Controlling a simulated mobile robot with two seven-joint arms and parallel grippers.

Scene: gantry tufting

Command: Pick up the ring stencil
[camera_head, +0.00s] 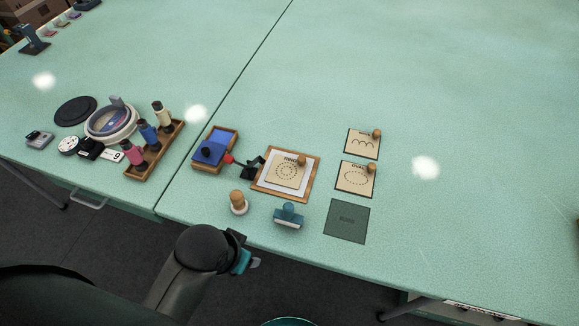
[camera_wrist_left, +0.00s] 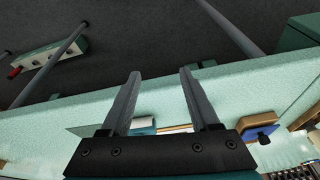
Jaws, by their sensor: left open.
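The ring stencil (camera_head: 286,172) is a pale square card with a dotted ring and a round wooden knob near its upper right corner. It lies on a white sheet inside a wooden frame (camera_head: 259,186) in the middle of the table. My left gripper (camera_head: 250,262) is open and empty, off the table's front edge, below and left of the stencil in the head view. In the left wrist view its two fingers (camera_wrist_left: 160,73) stand apart with nothing between them. I cannot make out the stencil for certain there. My right gripper is in neither view.
A wooden-knobbed stamp (camera_head: 238,203) and a teal stamp (camera_head: 289,215) stand in front of the frame. A blue ink pad box (camera_head: 214,150) is left of it. Two other stencils (camera_head: 362,143) (camera_head: 355,179) and a dark mat (camera_head: 346,221) lie right. A spool rack (camera_head: 155,152) stands farther left.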

